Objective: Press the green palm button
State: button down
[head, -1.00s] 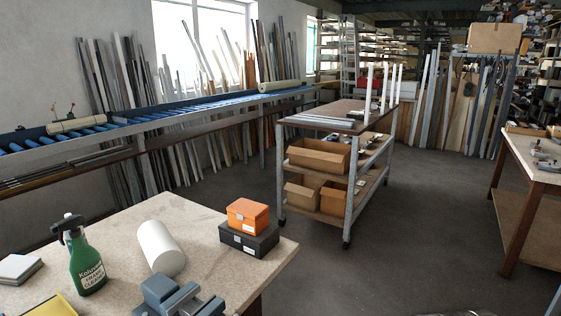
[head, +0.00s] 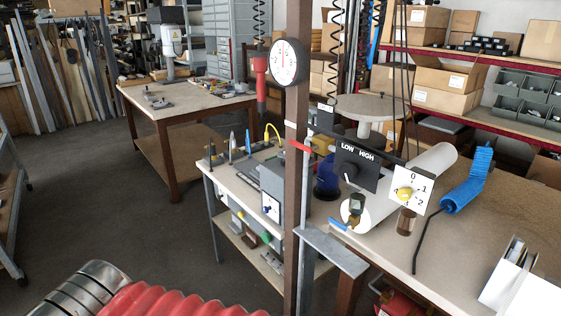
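A small green round shape (head: 266,237) shows low on the front of the narrow bench in the middle, below its top. It may be the green palm button, but it is too small and partly hidden to be sure.
A brown post (head: 297,130) with a round dial (head: 289,62) stands before the narrow bench (head: 225,180). At right, a worktable (head: 480,245) carries a white cylinder and blue roll (head: 468,183). Floor (head: 130,235) is free at left. Red ribbed tubing (head: 165,300) is close at the bottom.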

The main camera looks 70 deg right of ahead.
aim_at(265, 237)
jog(key=z, duration=2.4)
